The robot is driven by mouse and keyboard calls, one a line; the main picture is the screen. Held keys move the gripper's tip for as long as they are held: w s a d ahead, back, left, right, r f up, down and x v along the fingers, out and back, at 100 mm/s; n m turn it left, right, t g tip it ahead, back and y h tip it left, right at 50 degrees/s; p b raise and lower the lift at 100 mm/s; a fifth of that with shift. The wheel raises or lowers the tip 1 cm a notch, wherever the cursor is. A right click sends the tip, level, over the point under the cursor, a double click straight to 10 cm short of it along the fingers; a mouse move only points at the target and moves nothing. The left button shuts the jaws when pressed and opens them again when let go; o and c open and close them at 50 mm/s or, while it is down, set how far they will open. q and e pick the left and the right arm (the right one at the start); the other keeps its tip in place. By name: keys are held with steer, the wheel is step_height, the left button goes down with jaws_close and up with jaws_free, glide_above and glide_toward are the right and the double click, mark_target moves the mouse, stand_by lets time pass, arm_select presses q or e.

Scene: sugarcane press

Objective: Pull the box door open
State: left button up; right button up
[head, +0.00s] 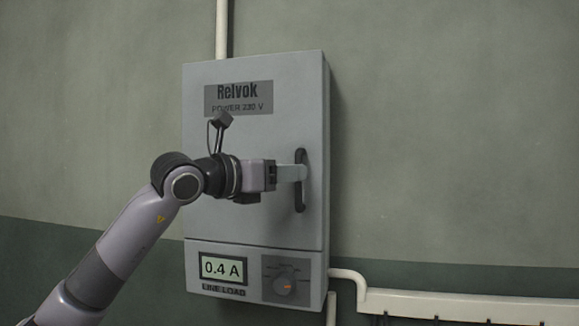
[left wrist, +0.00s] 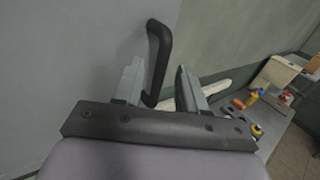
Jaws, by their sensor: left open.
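A grey wall box with a closed door (head: 230,215) hangs on the wall in the head view. Its dark vertical bar handle (head: 300,165) is near the door's right edge. My left gripper (head: 303,173) reaches in from the left with its fingers at the handle. In the left wrist view the black handle (left wrist: 159,55) rises between the two open fingers of my left gripper (left wrist: 160,90), nearer the left finger. I cannot tell whether a finger touches it. My right gripper is in neither view.
A pale pipe (head: 348,275) runs to the lower right. The left wrist view shows a bench (left wrist: 275,125) with small coloured items. The wall right of the box is clear.

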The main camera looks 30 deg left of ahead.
arm_select(q)
steer(key=shift+w+d, duration=0.15)
steer(key=shift+w, duration=0.35)
jaws_close()
steer(key=shift+s, duration=0.15)
